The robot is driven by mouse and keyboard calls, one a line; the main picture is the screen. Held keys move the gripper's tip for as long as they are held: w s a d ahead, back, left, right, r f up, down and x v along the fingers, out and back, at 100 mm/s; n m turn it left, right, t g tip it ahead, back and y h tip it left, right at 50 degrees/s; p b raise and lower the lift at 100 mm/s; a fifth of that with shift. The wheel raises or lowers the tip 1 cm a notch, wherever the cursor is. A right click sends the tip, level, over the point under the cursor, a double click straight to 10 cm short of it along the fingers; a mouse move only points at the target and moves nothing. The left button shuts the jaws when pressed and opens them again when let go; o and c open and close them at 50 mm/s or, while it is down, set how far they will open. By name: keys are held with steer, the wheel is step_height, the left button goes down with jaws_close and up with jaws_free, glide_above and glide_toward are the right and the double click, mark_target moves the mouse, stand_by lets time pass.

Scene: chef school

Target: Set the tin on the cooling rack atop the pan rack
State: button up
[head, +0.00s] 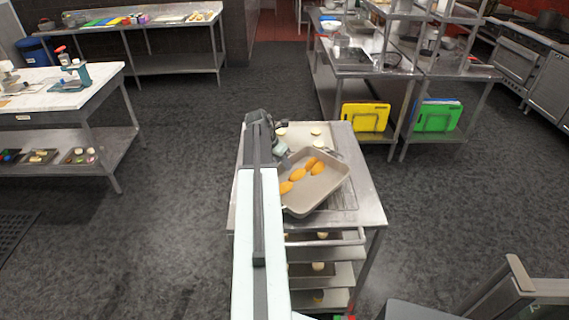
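The tin (326,190) is a beige, deep rectangular pan with several orange-brown baked pieces in it. It is over the top of the pan rack (369,206), turned at an angle. The cooling rack (345,197) is a wire grid on that top, partly hidden under the tin. My gripper (281,150) is at the tin's far left corner, beyond my pale arm. Its fingers are mostly hidden, so I cannot tell whether they hold the rim. I cannot tell whether the tin touches the cooling rack.
Pale round pieces (316,131) lie on the far part of the top. Lower trays (325,268) fill the pan rack. A steel table (352,62) with yellow (366,116) and green boards (437,115) stands behind right. A white-topped table (60,98) is left. Floor between is clear.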

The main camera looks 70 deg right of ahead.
steer(key=shift+r+p, duration=0.25)
steer(key=shift+p, duration=0.05)
steer(key=p+v, duration=1)
steer(key=v, duration=0.1)
steer(key=shift+r+p, duration=0.35)
steer(key=shift+w+a, duration=0.1)
steer(key=shift+w, duration=0.1)
steer(key=w+a+f+m+t+y, duration=0.15)
steer(key=w+a+m, duration=0.45)
steer(key=w+a, duration=1.9)
steer(key=w+a+m+t+y, duration=0.1)
steer(key=a+m, duration=0.6)
steer(key=a, duration=3.2)
steer(key=shift+w+a+f+m+y, duration=0.3)
steer(key=shift+w+y, duration=0.25)
steer(key=shift+w, duration=0.15)
